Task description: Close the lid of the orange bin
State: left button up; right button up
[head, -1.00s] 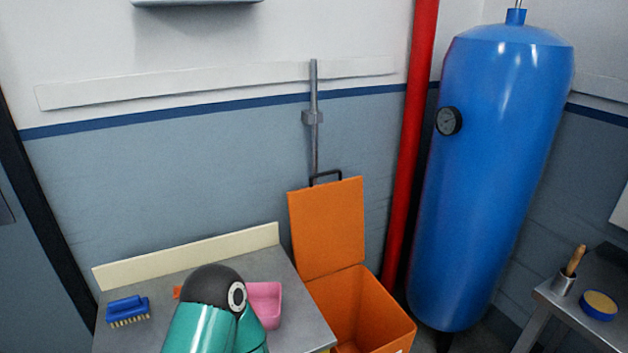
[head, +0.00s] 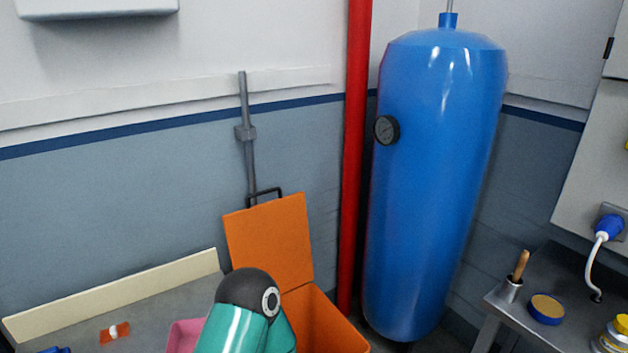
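The orange bin (head: 326,322) stands on the floor right of the grey counter, and its lower part is cut off by the picture's bottom edge. Its orange lid (head: 268,240) is open, standing upright and leaning back towards the wall. A black handle (head: 264,194) sits on the lid's top edge. A teal arm link of mine with a dark joint stands in front of the counter and hides part of the bin's left side. Neither of my grippers shows in the head view.
The grey counter (head: 75,325) holds a pink container (head: 184,336) and a small orange-and-white item (head: 115,332). A red pipe (head: 354,150) and a blue tank (head: 434,180) stand right of the bin. A metal table (head: 520,312) at the right bears a blue-rimmed tin (head: 546,309).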

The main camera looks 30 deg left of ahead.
aim_at(272, 237)
jog(key=i, duration=1.1)
jog(key=u, duration=0.5)
